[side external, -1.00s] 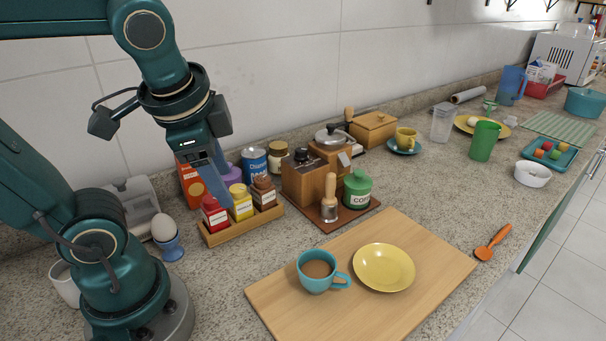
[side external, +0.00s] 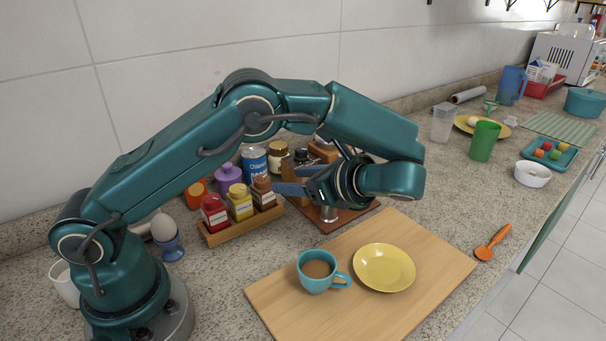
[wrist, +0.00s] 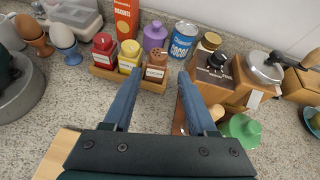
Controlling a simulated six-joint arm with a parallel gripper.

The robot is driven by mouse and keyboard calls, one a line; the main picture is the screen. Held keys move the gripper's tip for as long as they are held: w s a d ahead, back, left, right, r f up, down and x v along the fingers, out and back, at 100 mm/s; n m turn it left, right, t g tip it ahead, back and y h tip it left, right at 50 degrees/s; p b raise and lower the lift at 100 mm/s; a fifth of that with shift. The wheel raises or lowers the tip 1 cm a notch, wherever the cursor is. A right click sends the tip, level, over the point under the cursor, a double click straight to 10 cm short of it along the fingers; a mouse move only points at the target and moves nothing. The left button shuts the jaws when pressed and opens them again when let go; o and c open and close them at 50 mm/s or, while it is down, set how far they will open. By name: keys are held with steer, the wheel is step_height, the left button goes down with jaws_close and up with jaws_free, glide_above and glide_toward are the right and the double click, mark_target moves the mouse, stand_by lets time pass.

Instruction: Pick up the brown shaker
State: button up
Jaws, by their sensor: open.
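The brown shaker (side external: 263,190) stands upright at the right end of a wooden tray (side external: 228,233), beside a yellow shaker (side external: 240,203) and a red shaker (side external: 214,214). In the wrist view the brown shaker (wrist: 156,68) is ahead of the fingertips and roughly between their lines, slightly left of centre. My gripper (side external: 287,180) is open and empty, just right of the brown shaker in the side view, with its fingers pointing towards it. In the wrist view the gripper (wrist: 160,82) shows both blue fingers apart. I see no contact with the shaker.
A wooden coffee grinder (wrist: 216,78) and a green canister (wrist: 241,130) are close on the right. A cutting board (side external: 400,235) with a cup and yellow plate lies in front.

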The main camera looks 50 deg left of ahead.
mark_target(268, 195)
steer(key=f, duration=0.2)
steer(key=d+f+m, duration=0.1)
steer(key=shift+s+f+y, duration=0.2)
steer(key=shift+f+y, duration=0.15)
steer(key=shift+y, duration=0.05)
steer(key=x, duration=1.1)
steer(key=shift+a+f, duration=0.25)
steer(key=shift+a, duration=0.05)
jaws_close()
